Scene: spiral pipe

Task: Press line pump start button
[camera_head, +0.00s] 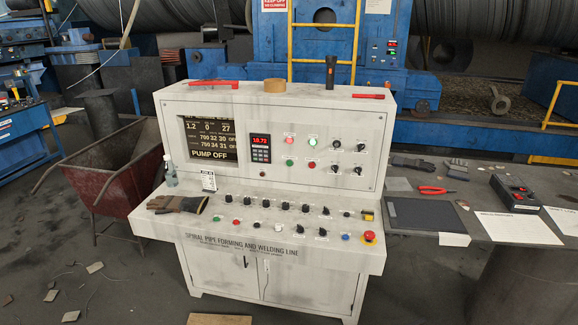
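The white control console (180,228) stands in the middle, marked "SPIRAL PIPE FORMING AND WELDING LINE". Its dark screen (209,139) reads "PUMP OFF". Right of a red digital display (260,140), the upright panel has a lit red lamp or button (289,139), a lit green one (312,142), and a green (290,162) and a red one (311,164) below. The sloped desk carries several black knobs and small coloured buttons, including a green one (216,219) and a red one (236,221). The labels are too small to read, so I cannot tell which is line pump start. Neither gripper is in view.
A red mushroom button (370,236) sits at the desk's right corner. A flashlight (330,71) and tape roll (275,85) are on top. A side table (470,181) stands right, a red cart (116,174) left.

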